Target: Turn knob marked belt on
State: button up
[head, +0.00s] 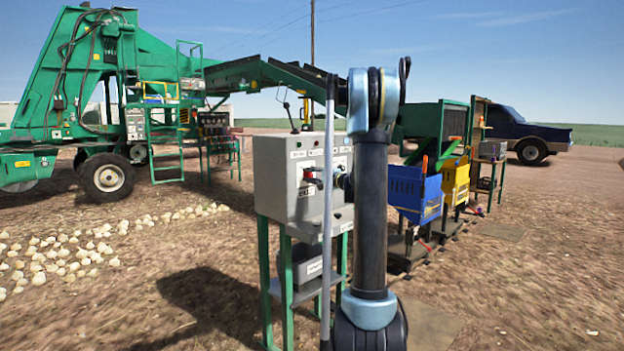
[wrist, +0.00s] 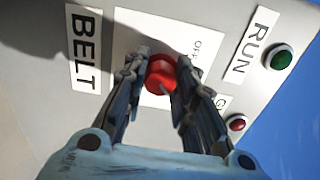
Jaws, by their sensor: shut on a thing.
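The red knob (wrist: 161,74) sits on a white plate (wrist: 130,35) beside the label BELT (wrist: 86,48), which appears sideways in the wrist view. My gripper (wrist: 162,62) is shut on the red knob, with one finger on each side of it. The word OFF shows partly on the plate to the right of the knob. Other markings on the plate are hidden by the fingers. In the head view the grey control box (head: 285,180) stands on a green stand, and my arm covers its right part.
In the wrist view a green button (wrist: 282,58) lies by the RUN label (wrist: 250,45), and a red button (wrist: 236,123) lies lower. Blue (head: 415,195) and yellow (head: 455,182) crates stand right of my arm. Onions (head: 90,250) lie on the ground at left.

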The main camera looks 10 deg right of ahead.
jog(key=shift+w+d, duration=0.15)
jog(key=shift+d, duration=0.2)
jog(key=o, duration=1.1)
jog(key=shift+f, duration=0.15)
jog(key=shift+a, duration=0.15)
jog(key=v, duration=1.2)
